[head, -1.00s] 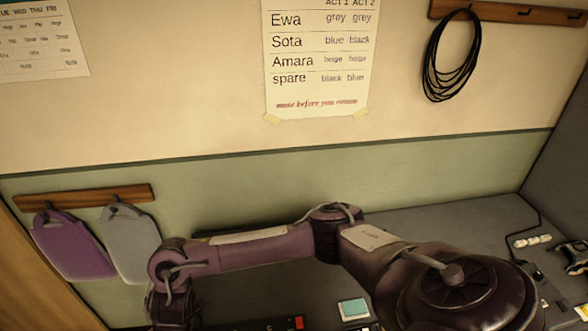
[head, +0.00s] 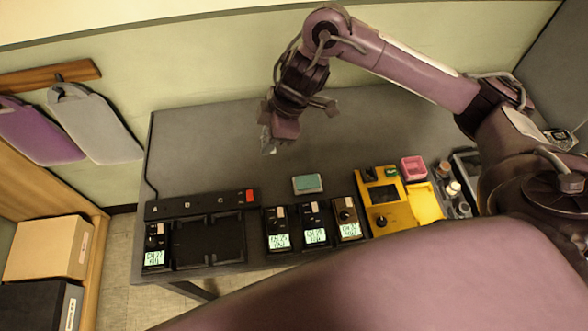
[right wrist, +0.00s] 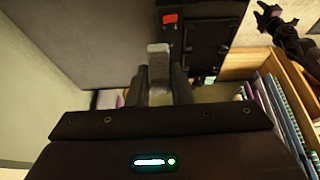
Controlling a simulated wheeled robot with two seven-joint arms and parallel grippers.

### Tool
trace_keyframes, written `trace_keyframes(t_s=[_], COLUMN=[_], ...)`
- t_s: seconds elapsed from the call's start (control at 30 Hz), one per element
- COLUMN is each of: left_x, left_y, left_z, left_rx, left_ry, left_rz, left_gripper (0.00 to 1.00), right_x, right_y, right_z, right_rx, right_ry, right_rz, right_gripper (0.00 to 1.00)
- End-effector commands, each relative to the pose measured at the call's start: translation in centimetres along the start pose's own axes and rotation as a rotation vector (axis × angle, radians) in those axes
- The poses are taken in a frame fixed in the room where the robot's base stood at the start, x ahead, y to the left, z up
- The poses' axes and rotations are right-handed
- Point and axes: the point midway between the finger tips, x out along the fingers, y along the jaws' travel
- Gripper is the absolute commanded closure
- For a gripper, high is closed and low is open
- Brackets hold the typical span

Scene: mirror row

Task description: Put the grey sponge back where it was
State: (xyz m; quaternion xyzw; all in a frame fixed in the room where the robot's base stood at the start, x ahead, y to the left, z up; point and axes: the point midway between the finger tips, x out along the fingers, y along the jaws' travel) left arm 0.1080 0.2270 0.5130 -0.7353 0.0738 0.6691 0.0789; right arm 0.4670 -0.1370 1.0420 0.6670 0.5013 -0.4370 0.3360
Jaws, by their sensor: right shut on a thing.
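My right gripper (head: 270,134) hangs over the grey table (head: 215,140), behind the row of devices. It is shut on a small light grey block, seemingly the grey sponge (head: 268,145). In the right wrist view the sponge (right wrist: 159,64) stands out between the two dark fingers. Its lower part is partly hidden by the fingers. A dark jointed shape in the right wrist view, apparently my left gripper (right wrist: 270,18), is too small to read; it is outside the head view.
A teal-topped block (head: 308,184) lies on the table. Dark packs with lit screens (head: 278,230), a charger tray (head: 208,242), a yellow device (head: 385,195) and a pink box (head: 413,167) line the near edge. The table behind is mostly clear.

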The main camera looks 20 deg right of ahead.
Motion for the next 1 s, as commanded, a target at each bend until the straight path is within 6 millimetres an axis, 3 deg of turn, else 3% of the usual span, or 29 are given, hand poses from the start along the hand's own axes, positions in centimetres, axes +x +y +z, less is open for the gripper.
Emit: trace_keyframes(t_s=[0.17,0.53,0.83,1.0], left_x=[0.9,4.0,4.5,4.7], left_y=[-0.2,-0.5,-0.3,-0.1], left_z=[0.1,0.6,0.6,0.7], left_rx=[-0.003,-0.002,-0.001,0.000], left_ry=[-0.001,-0.003,-0.004,-0.003], left_rz=[-0.003,-0.006,-0.005,-0.003], left_gripper=[0.64,0.64,0.64,0.64], right_x=[3.0,12.2,14.7,17.1], right_y=[-0.3,-0.3,-0.2,-0.3], right_z=[1.3,5.1,6.3,7.3], right_rx=[0.012,0.011,0.005,0.009], right_ry=[0.001,0.003,0.000,-0.001], right_rz=[-0.007,-0.005,0.000,-0.002], right_gripper=[1.00,1.00,1.00,1.00])
